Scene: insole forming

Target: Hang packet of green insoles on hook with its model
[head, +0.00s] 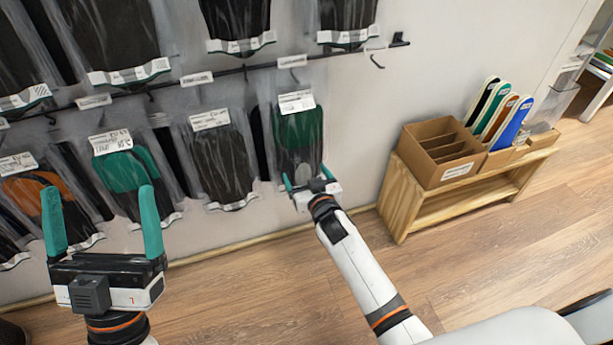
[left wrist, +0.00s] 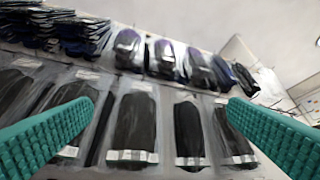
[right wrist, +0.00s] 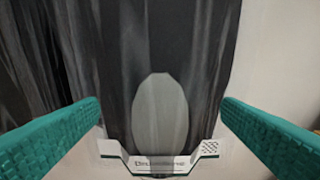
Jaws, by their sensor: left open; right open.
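A clear packet with green insoles (head: 300,128) is at the right end of the lower row on the wall, with a white label near its top. Another packet with green insoles (head: 128,170) hangs further left in that row. My right gripper (head: 306,174) is open at the lower end of the right-hand packet. In the right wrist view, a dark packet with a pale oval (right wrist: 160,115) and a white bottom strip lies between the open fingers, with no clear grip. My left gripper (head: 98,190) is open and empty in front of the wall. Whether the right-hand packet hangs on a hook is unclear.
A dark rail (head: 240,70) with tags and hooks runs across the wall. A bare hook (head: 377,63) shows near its right end. A wooden bench (head: 465,190) with cardboard boxes (head: 440,150) and coloured insoles stands right. Wall between is clear.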

